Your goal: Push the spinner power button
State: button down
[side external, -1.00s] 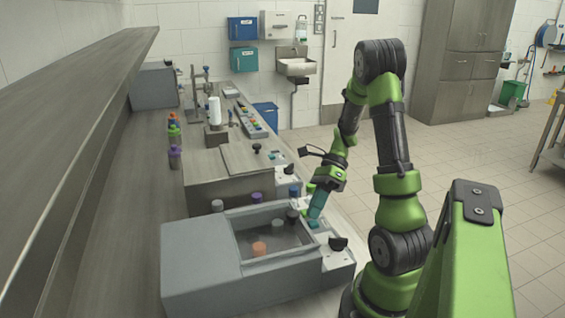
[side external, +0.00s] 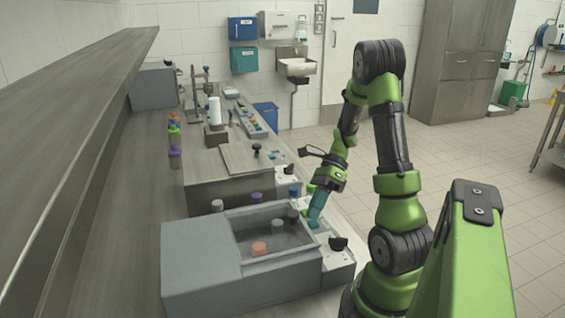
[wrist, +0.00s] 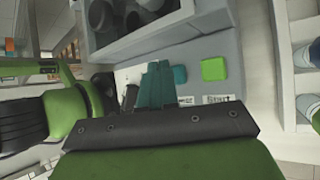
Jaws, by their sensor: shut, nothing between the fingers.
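The spinner seems to be the grey machine (side external: 205,262) with the open basin at the front of the counter. On its right-hand panel is a teal button (side external: 313,224), which also shows in the wrist view (wrist: 180,74), partly hidden behind my fingers. The label below it is mostly covered. A green button (wrist: 214,69) with a "START" label sits right of it in the wrist view. My gripper (side external: 314,215) is shut and empty, with its teal fingertips (wrist: 160,66) right at the teal button. I cannot tell whether they touch it.
A black knob (side external: 338,243) sits on the panel near the teal button. Several cups, one of them orange (side external: 259,248), stand in the basin. A lidded steel box (side external: 222,192) stands behind the machine. The floor to the right is open.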

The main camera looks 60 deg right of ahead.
jog(key=shift+f, duration=0.55)
dwell(0.4)
jog(key=shift+r, duration=0.65)
jog(key=shift+r, duration=3)
